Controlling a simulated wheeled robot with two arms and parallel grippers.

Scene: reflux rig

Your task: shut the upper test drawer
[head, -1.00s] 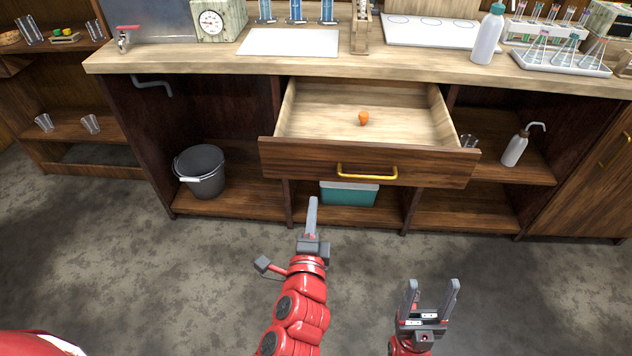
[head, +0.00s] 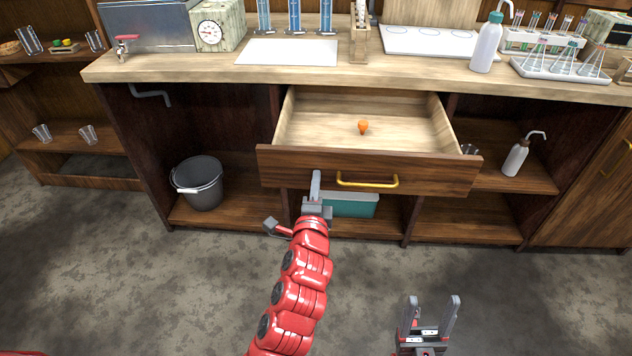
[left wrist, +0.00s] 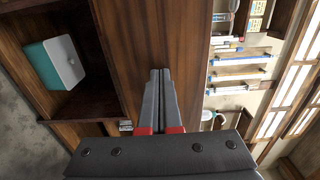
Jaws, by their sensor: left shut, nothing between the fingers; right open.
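The upper test drawer (head: 285,170) stands pulled out from under the bench, with a brown wooden front and a yellow bar handle (head: 367,181). A small orange object (head: 363,127) lies inside it. My left gripper (head: 316,180) is shut and empty, its fingertips in front of the drawer front, left of the handle. In the left wrist view the shut fingers (left wrist: 160,85) point at the wooden drawer front (left wrist: 185,50); whether they touch it I cannot tell. My right gripper (head: 430,312) is open and empty, low over the floor in front of the bench.
A teal box (head: 350,205) sits on the shelf below the drawer. A dark bucket (head: 200,183) stands in the left bay and a wash bottle (head: 515,157) in the right bay. The benchtop (head: 200,68) carries glassware and instruments. The floor in front is clear.

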